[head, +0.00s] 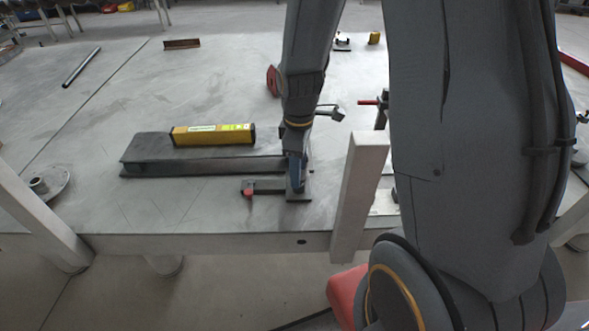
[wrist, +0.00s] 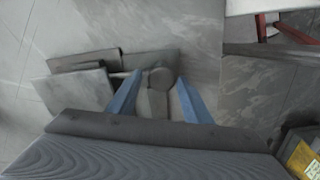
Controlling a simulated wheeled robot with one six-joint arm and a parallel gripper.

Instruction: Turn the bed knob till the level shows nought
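A yellow level (head: 213,134) lies on top of a long dark grey bed (head: 150,171) on the table. Its reading is too small to make out. My gripper (head: 296,185) points down at the bed's right end. In the wrist view my gripper (wrist: 159,77) has its two blue fingers apart. A round grey knob-like piece (wrist: 161,76) shows between the fingertips, with a gap on each side. I cannot tell from the head view whether the fingers touch it; that spot is largely hidden by my gripper. A corner of the level (wrist: 302,157) shows at the wrist view's lower right.
A small bracket with a red end (head: 248,192) sits just left of my gripper. A red-handled clamp (head: 370,102) and a light upright post (head: 358,190) stand to the right. A metal tube (head: 82,67) lies far left. The table (head: 110,95) is mostly clear at left.

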